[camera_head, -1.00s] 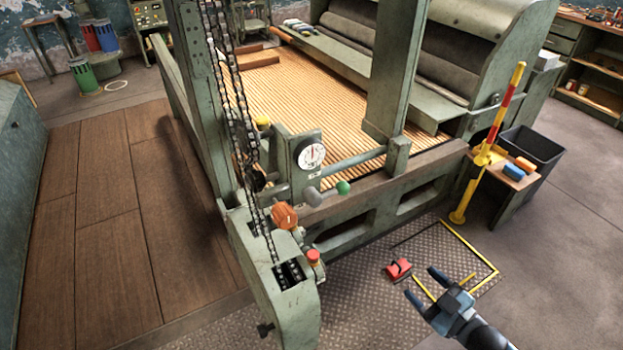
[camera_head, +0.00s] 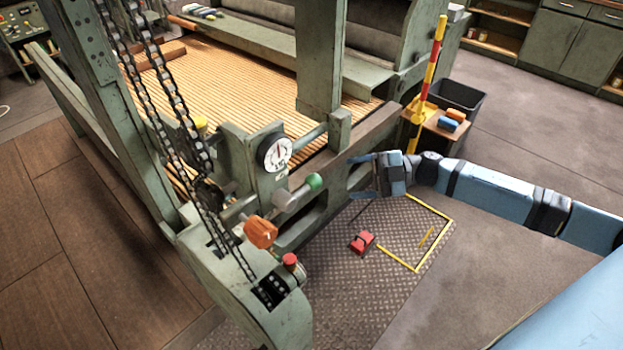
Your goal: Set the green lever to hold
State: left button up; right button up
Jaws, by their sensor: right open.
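The green lever shows as a round green knob (camera_head: 314,182) beside a grey cylinder, below the white dial on the machine's front post. No readable hold marking shows. My right gripper (camera_head: 356,177) comes in from the right and is open and empty. Its fingers point left toward the green knob, with a small gap between them in the picture. My left gripper is out of view.
The dial (camera_head: 275,154) sits just above the lever. An orange knob (camera_head: 261,232) and a red button (camera_head: 290,260) lie nearer. A red pedal (camera_head: 361,243) is on the floor plate. A red-yellow post (camera_head: 430,75) stands behind my right arm.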

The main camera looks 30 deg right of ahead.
aim_at(314, 183)
jog(key=p+x, duration=0.1)
jog(key=x, duration=0.8)
jog(key=shift+w+a, duration=0.25)
jog(key=shift+a, duration=0.05)
jog(key=c, duration=1.2)
